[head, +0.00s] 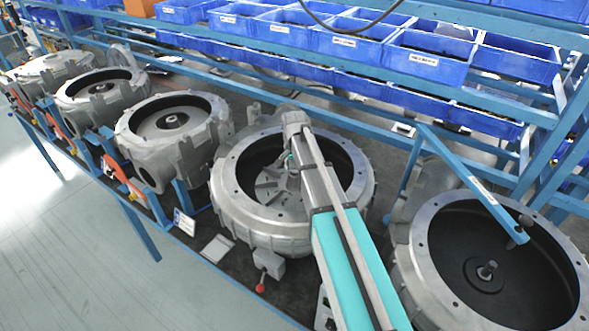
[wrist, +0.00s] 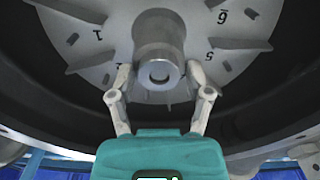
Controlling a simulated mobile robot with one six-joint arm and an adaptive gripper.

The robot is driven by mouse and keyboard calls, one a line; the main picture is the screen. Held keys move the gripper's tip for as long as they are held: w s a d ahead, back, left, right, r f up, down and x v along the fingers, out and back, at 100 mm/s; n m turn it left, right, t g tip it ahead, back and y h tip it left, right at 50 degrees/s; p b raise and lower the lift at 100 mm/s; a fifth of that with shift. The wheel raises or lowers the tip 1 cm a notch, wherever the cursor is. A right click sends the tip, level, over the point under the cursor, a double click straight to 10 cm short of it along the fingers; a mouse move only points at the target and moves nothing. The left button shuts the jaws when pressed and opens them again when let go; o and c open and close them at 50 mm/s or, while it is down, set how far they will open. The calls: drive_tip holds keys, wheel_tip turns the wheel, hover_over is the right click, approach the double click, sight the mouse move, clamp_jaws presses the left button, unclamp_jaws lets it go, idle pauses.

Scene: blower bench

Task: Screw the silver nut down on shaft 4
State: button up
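In the wrist view, the silver nut (wrist: 160,74) is a round metal collar with a dark central hole, at the end of the hub over shaft 4. The impeller disc (wrist: 232,62) with fins and printed numbers lies behind it. My gripper (wrist: 160,76) has one fingertip at each side of the nut, seemingly touching it, so it looks shut on it. In the head view, my arm reaches into the large grey housing (head: 232,195) and hides the gripper tips, nut and shaft. Part of the finned impeller (head: 272,190) shows beside the arm.
Several smaller housings, including one (head: 150,150), stand to the left. Blue bins (head: 425,68) and a blue frame bar (head: 470,182) line the back and right.

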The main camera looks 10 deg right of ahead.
drive_tip(key=n, duration=1.1)
idle(0.3)
